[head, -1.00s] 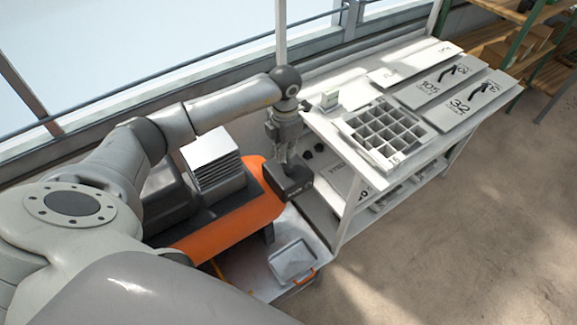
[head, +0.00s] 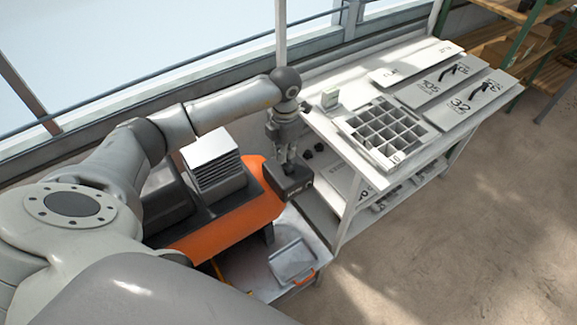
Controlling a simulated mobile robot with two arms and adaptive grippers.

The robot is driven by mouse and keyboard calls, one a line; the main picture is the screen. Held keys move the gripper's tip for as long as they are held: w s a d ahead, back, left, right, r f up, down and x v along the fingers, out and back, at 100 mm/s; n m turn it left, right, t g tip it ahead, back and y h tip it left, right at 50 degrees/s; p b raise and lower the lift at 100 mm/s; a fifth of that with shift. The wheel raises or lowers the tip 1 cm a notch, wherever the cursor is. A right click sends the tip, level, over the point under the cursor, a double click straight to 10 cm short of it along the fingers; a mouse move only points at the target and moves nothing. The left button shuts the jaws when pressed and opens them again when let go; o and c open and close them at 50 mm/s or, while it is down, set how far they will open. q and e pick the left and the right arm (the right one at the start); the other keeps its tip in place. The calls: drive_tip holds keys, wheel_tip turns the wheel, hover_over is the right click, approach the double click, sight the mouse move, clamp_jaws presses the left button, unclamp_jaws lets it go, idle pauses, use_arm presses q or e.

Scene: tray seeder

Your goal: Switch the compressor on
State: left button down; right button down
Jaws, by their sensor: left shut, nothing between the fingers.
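The compressor has an orange tank (head: 222,232) with a dark motor and a finned silver block (head: 213,160) on top. A dark switch box (head: 289,181) sits at the tank's right end. My left gripper (head: 290,166) is shut and empty, pointing down at the top of this box. Its fingertips are at or just over the box; I cannot tell whether they touch it. The state of the switch is too small to make out. My right gripper is not in view.
A metal pan (head: 293,262) lies in front of the compressor. A window rail runs behind. The floor at right is clear.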

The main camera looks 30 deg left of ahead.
use_arm(q)
drive_tip(key=shift+f+b, duration=0.65)
drive_tip(key=shift+f, duration=0.2)
drive_tip(key=shift+r, duration=0.15)
drive_tip(key=shift+r+p, duration=2.2)
drive_tip(key=shift+r, duration=1.2)
